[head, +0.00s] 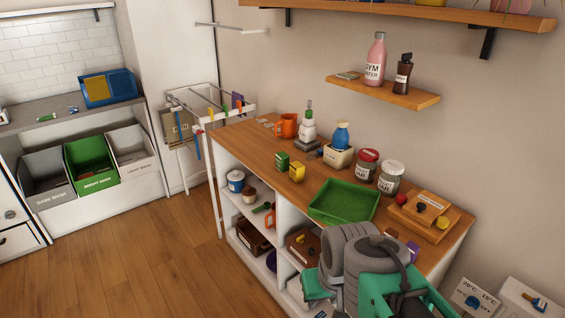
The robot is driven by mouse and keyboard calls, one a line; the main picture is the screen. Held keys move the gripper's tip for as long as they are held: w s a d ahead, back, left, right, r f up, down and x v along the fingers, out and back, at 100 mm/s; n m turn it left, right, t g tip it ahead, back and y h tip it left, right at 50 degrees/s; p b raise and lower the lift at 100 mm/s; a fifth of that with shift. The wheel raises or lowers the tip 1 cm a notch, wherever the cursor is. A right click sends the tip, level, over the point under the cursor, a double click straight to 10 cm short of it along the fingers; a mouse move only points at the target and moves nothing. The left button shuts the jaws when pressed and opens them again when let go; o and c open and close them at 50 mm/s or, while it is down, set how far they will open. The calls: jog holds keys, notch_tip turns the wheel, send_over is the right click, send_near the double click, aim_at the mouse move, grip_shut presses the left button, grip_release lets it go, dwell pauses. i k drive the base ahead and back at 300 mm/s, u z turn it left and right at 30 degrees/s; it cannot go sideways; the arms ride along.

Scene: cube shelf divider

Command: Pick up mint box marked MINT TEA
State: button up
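A small green box (282,161) stands on the wooden top of the cube shelf (262,146), left of the middle. Its marking is too small to read, so I cannot tell whether it is the mint box. I can read no MINT TEA label anywhere. My grey and green arm is folded at the bottom, over the right front of the shelf. I cannot make out my gripper's fingers, and the arm hides part of the shelf's lower right.
A yellow box (297,171) stands beside the green box. A green tray (344,201) lies to the right, with jars (367,165) behind it. An orange mug (287,126) and bottles (308,128) stand farther left. A wall shelf (384,93) hangs above. The floor (150,260) at left is clear.

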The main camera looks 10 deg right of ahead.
aim_at(281, 159)
jog(key=u, duration=0.85)
jog(key=i, duration=0.8)
jog(key=u, duration=0.8)
jog(key=i, duration=0.9)
jog(key=z, duration=0.5)
jog(key=i, duration=0.65)
jog(key=z, duration=0.45)
